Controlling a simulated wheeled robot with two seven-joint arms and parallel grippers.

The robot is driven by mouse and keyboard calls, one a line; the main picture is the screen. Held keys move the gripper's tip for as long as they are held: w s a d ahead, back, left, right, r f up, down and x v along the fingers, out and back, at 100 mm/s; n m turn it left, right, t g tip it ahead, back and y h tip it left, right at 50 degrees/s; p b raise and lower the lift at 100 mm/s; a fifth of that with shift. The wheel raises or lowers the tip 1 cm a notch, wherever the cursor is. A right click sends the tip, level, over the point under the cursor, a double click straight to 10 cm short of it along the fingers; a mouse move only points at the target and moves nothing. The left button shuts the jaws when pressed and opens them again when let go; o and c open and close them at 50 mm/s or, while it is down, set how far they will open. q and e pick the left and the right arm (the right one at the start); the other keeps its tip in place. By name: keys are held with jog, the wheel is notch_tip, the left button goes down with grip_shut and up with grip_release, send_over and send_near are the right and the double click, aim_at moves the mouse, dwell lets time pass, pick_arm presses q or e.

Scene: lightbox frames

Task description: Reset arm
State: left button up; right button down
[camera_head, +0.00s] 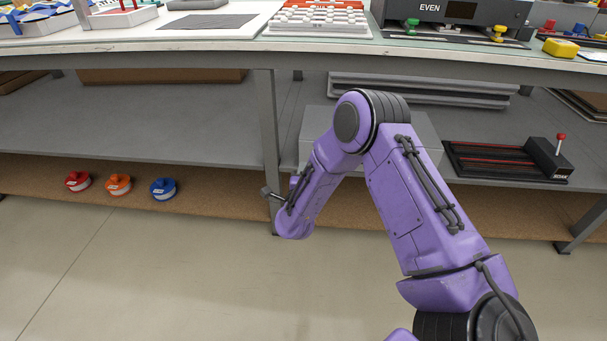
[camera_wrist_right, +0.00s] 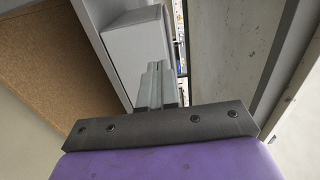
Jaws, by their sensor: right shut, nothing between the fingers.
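My purple right arm comes in from the lower right of the head view, bends at a high elbow and reaches down to the left. My right gripper (camera_head: 267,192) is a small dark shape at the end of the forearm, close to the workbench's front leg. In the right wrist view the two grey fingers of the right gripper (camera_wrist_right: 159,68) are together, with nothing between them. I cannot tell whether the gripper touches the bench leg. My left arm and left gripper are not in view.
The bench top (camera_head: 218,42) and its lower shelf (camera_head: 190,118) stand in front of me. A pale box (camera_head: 314,122) sits on the shelf behind my arm. A black slotted device (camera_head: 500,159) is at right. Red, orange and blue spools (camera_head: 118,185) lie low at left. The floor (camera_head: 170,270) is clear.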

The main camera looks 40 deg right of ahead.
jog(key=s+a+f+n+g+y, duration=0.3)
jog(key=s+a+f+n+y, duration=0.5)
jog(key=s+f+n, duration=0.55)
jog(key=s+a+f+n+g, duration=0.1)
jog(key=s+f+n+g, duration=0.15)
jog(key=s, duration=0.45)
jog(key=s+a+f+n+g+y, duration=0.1)
jog(key=s+f+n+g, duration=0.15)
jog(key=s, duration=0.45)
jog(key=s+a+f+n+g, duration=0.2)
jog(key=s+f, duration=0.1)
jog(key=s, duration=0.5)
notch_tip(320, 180, up, 25)
jog(key=p, duration=2.6)
jog(key=shift+s+d+r, duration=0.15)
jog(key=shift+s, duration=0.2)
